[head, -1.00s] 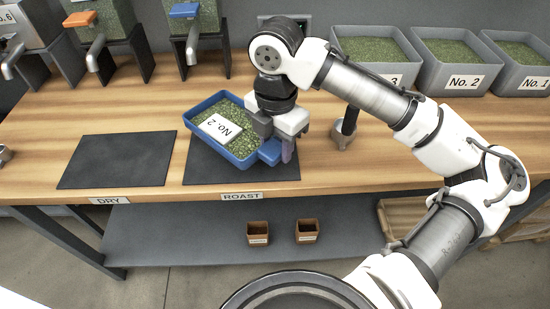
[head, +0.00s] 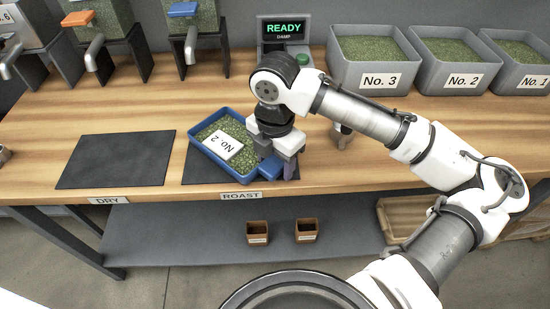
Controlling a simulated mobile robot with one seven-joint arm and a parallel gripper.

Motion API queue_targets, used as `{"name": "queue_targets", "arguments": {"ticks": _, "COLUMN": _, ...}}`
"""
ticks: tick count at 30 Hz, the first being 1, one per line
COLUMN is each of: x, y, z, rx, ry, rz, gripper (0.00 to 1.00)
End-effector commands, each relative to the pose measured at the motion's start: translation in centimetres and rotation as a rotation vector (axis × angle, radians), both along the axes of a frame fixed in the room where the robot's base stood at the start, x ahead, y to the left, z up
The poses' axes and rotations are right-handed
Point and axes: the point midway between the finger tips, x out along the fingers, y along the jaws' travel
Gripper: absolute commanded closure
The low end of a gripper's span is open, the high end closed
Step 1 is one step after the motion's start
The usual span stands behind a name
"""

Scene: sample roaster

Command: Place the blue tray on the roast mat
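The blue tray (head: 212,158) is full of green beans and carries a white card reading "No. 2". It sits turned at an angle over the dark roast mat (head: 200,175), low down; I cannot tell whether its whole base touches the mat. My gripper (head: 279,164) is at the tray's right front corner, with its fingers around the blue handle tab (head: 264,171). It appears shut on that tab. The tray and my gripper hide most of the mat. The "ROAST" label (head: 241,196) is on the table edge in front.
The empty dry mat (head: 115,160) lies to the left. Grey bins No. 3 (head: 378,80), No. 2 (head: 460,80) and No. 1 (head: 528,82) stand at the back right. A box showing "READY" (head: 284,32) stands behind my arm. A metal scoop-like object (head: 341,138) is right of my gripper.

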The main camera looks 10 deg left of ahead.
Motion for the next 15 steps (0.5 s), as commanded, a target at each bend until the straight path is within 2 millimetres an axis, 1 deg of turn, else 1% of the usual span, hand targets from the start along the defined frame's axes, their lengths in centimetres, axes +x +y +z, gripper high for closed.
{"name": "queue_targets", "arguments": {"ticks": 9, "x": 0.0, "y": 0.0, "z": 0.1, "rx": 0.000, "ry": -0.001, "rz": 0.000, "gripper": 0.38}}
{"name": "queue_targets", "arguments": {"ticks": 12, "x": 0.1, "y": 0.0, "z": 0.7, "rx": 0.000, "ry": -0.002, "rz": 0.000, "gripper": 0.38}}
{"name": "queue_targets", "arguments": {"ticks": 15, "x": 0.1, "y": 0.1, "z": 2.1, "rx": 0.002, "ry": -0.003, "rz": 0.000, "gripper": 0.38}}
